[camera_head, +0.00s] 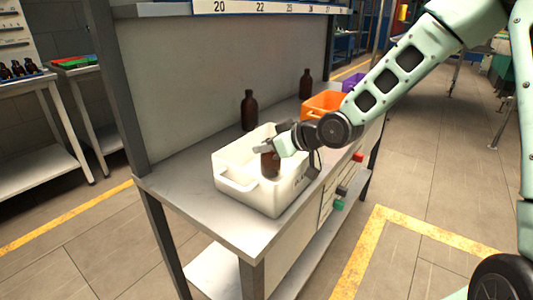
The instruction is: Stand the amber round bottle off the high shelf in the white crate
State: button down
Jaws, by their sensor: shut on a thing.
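The white crate (236,187) stands on the grey workbench near its front corner. My gripper (268,149) is over the crate and shut on an amber bottle (270,164). The bottle looks upright, with its lower body inside the crate's outline; I cannot tell whether its base touches the crate floor. The gripper hides the bottle's top. The high shelf (160,10) runs across the top of the bench frame, with a numbered label strip on its edge.
Another amber bottle (249,111) stands on the bench behind the crate, and one more (305,84) stands farther back. An orange bin (322,104) and a purple bin (352,81) are beyond the crate. The bench's front left corner (200,205) is bare.

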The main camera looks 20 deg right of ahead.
jog(key=shift+f, duration=0.5)
jog(key=shift+f, duration=0.15)
jog(key=c, duration=1.2)
grip_release()
jog(key=shift+r, duration=0.2)
jog(key=p+v, duration=0.4)
jog(key=v, duration=0.8)
jog(key=shift+s+f, duration=0.1)
jog(key=shift+f, duration=0.05)
